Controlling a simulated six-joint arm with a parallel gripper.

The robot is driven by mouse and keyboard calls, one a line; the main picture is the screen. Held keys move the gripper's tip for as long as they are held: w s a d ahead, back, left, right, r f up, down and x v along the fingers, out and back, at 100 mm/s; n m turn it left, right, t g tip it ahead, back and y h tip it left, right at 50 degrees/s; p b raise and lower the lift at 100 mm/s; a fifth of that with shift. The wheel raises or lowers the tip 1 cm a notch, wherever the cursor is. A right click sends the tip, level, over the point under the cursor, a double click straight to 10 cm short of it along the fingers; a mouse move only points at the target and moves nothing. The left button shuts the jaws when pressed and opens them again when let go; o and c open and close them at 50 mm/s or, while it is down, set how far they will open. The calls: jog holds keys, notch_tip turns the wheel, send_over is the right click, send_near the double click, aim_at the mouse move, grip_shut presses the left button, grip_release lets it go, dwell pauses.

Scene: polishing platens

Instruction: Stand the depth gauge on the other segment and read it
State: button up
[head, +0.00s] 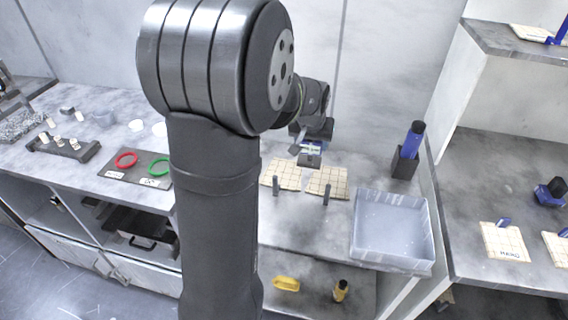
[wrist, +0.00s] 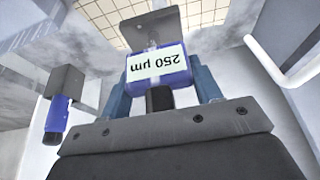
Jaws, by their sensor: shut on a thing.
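My gripper (head: 312,143) is shut on the depth gauge (wrist: 157,68), a blue body with a white label reading "250 µm", upside down in the wrist view, and a grey plate at its far end. The gauge also shows in the head view (head: 309,158), small, near the back of the counter. Two cream, grid-lined segments lie side by side below and in front of it: a left one (head: 281,174) and a right one (head: 328,183). A tiled surface (wrist: 115,12) shows behind the gauge in the wrist view. I cannot tell whether the gauge touches a segment.
A grey bin (head: 393,262) stands right of the segments. A blue-topped tool stands in a dark holder (head: 404,165) behind it. Small dark posts (head: 326,195) stand at the segments' front edges. Red (head: 126,160) and green rings lie left of my arm.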

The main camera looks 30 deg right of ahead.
jog(key=shift+w+a+f, duration=0.55)
jog(key=shift+w+f, duration=1)
jog(key=shift+f, duration=0.1)
jog(key=shift+w+a+f, duration=0.55)
jog(key=shift+w+f, duration=1)
jog(key=shift+f, duration=0.15)
jog(key=shift+w+a+f, duration=0.55)
jog(key=shift+w+f, duration=1)
jog(key=shift+f, duration=0.1)
jog(key=shift+f, duration=0.15)
jog(key=o, duration=1.2)
jog(key=v, duration=1.2)
